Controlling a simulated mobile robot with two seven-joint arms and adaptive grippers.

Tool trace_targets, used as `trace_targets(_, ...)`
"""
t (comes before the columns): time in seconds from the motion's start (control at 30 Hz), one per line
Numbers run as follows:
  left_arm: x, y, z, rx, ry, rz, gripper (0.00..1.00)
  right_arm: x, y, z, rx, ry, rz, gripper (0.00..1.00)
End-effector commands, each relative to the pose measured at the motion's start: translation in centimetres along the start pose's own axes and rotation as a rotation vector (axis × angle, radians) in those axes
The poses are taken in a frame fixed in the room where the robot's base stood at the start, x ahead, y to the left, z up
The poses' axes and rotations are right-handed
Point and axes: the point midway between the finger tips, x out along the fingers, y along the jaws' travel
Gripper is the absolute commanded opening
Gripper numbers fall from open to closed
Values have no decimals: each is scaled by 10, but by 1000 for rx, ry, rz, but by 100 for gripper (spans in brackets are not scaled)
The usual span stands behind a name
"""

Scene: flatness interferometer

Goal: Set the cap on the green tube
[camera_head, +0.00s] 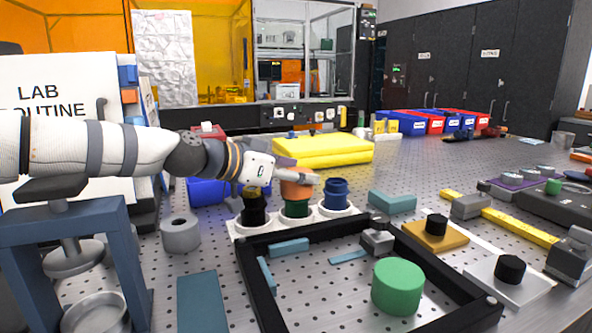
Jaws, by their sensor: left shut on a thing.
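A white rack (240,229) holds three short tubes in a row: a black one (253,213), a green one (296,209) in the middle and a blue one (336,193) at the right. An orange cap (297,191) is directly above the green tube in this view. My left gripper (298,175) reaches in from the left and is shut on the orange cap, hiding part of its top. I cannot tell whether the cap touches the green tube's rim or is just above it. My right gripper is not in view.
A black square frame (256,292) lies in front of the rack, with a large green cylinder (398,287) inside. A grey ring (180,234) stands left of the rack. Yellow folded cloths (325,151) lie behind. A blue stand (72,216) is under my left arm.

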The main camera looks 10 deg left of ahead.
Motion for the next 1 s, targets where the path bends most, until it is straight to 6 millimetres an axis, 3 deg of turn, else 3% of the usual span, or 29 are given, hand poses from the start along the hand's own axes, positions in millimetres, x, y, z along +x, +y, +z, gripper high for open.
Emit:
trace_targets(0.27, 1, 0, 2, 0, 0, 0, 36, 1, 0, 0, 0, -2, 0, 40)
trace_targets(0.3, 1, 0, 2, 0, 0, 0, 62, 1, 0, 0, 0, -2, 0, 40)
trace_targets(0.37, 1, 0, 2, 0, 0, 0, 76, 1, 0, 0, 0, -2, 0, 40)
trace_targets(0.83, 0, 0, 1, 0, -1, 1, 77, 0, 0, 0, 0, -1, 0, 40)
trace_targets(1.0, -9, 1, -24, 7, 7, -1, 77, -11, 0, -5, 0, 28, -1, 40)
